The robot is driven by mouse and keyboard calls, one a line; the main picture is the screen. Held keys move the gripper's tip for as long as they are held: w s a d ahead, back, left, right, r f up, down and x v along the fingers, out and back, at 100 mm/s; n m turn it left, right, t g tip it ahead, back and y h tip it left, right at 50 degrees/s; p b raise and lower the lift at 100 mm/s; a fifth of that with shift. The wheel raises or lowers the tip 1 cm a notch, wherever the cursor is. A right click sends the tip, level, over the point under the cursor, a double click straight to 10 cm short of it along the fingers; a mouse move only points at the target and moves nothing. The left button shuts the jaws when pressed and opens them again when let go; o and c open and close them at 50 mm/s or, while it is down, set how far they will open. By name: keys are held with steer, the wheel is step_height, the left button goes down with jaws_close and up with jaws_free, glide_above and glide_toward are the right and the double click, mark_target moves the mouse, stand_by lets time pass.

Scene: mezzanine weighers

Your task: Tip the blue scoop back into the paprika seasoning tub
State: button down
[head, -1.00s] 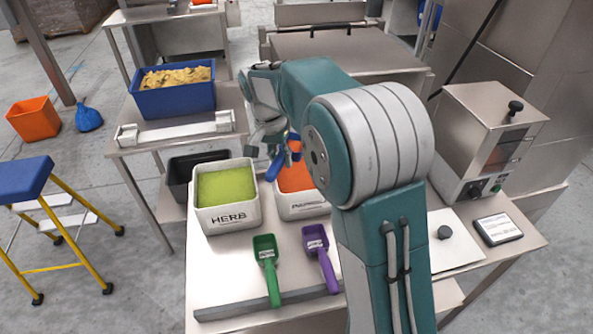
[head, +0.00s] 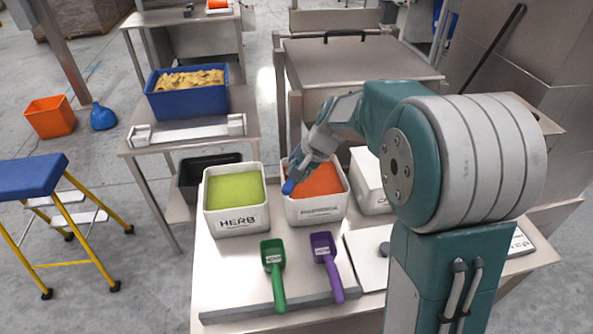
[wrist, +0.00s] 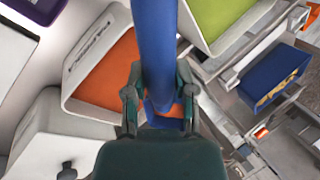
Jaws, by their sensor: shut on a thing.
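The paprika seasoning tub (head: 316,212) is white with orange powder inside and stands right of the herb tub. My gripper (head: 308,172) is over the left part of this tub in the head view. It is shut on the blue scoop (head: 289,186), which shows at the tub's left rim. In the wrist view my gripper (wrist: 158,97) holds the scoop's blue handle (wrist: 155,45), with the paprika tub (wrist: 88,48) behind it. The scoop's bowl is mostly hidden, so I cannot tell whether it holds powder.
The white herb tub (head: 237,222) with green powder stands close on the left. A green scoop (head: 273,264) and a purple scoop (head: 327,262) lie in front. Another white tub (head: 369,185) stands on the right. A blue tub (head: 187,103) is on the table behind.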

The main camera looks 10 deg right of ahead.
steer(key=shift+s+a+t+y, duration=0.1)
steer(key=shift+a+t+y, duration=0.2)
steer(key=shift+y, duration=0.2)
steer(key=shift+d+r, duration=0.1)
steer(key=t+y, duration=0.1)
steer(key=y, duration=0.1)
steer(key=s+d+t+y, duration=0.1)
steer(key=t+y, duration=0.1)
steer(key=d+t+y, duration=0.1)
steer(key=y, duration=0.1)
steer(key=shift+s+d+f+y, duration=0.1)
steer(key=shift+s+f+y, duration=0.05)
steer(key=shift+f+y, duration=0.15)
steer(key=shift+s+d+t+y, duration=0.15)
steer(key=shift+d+t+y, duration=0.1)
steer(key=shift+t+y, duration=0.3)
steer(key=shift+s+d+t+y, duration=0.2)
steer(key=shift+t+y, duration=0.25)
steer(key=shift+y, duration=0.2)
